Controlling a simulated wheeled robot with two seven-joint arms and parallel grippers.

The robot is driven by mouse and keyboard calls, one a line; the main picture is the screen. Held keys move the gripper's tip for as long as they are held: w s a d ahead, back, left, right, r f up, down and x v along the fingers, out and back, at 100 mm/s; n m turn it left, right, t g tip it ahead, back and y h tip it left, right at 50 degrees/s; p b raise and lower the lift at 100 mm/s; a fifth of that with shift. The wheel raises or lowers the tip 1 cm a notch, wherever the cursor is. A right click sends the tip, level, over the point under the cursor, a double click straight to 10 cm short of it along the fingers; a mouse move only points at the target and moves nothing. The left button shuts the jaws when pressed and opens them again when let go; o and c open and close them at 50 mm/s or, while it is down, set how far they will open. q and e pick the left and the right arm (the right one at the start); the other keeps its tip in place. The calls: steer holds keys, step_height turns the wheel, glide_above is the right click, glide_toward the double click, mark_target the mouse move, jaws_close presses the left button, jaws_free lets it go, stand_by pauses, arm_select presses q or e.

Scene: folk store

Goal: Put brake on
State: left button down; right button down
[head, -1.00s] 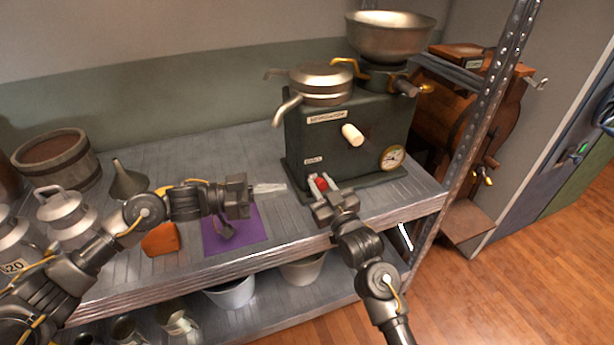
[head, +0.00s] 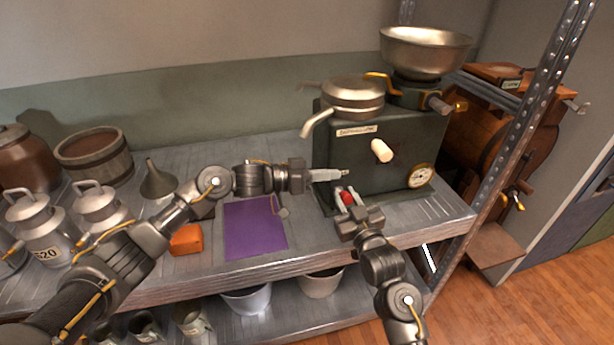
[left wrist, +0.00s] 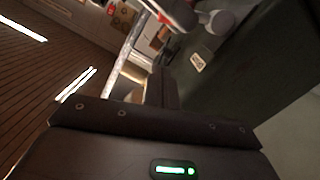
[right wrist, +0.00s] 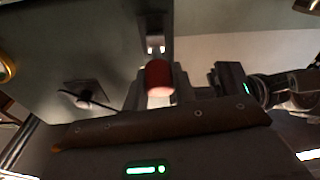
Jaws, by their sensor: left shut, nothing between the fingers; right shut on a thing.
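The dark green machine (head: 385,150) stands on the shelf's right part, with a cream handle knob (head: 381,151) on its front. Its small red knob (head: 347,198) is low on the front, and shows in the right wrist view (right wrist: 158,78). My right gripper (head: 345,195) is shut on the red knob. My left gripper (head: 342,174) is shut and empty, its fingertips pointing right, just above the red knob and in front of the machine's face. A small label (left wrist: 197,62) shows in the left wrist view; the left gripper hides that spot in the head view.
A silver bowl (head: 427,52) and a lidded metal pan with spout (head: 352,95) sit on the machine. A purple cloth (head: 254,228), an orange block (head: 187,239) and a funnel (head: 158,180) are on the shelf to the left. A perforated post (head: 535,100) stands right of the machine.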

arm_select(q)
steer(key=f, duration=0.1)
steer(key=d+f, duration=0.1)
steer(key=s+f, duration=0.1)
steer(key=shift+d+f, duration=0.25)
steer(key=shift+f, duration=0.1)
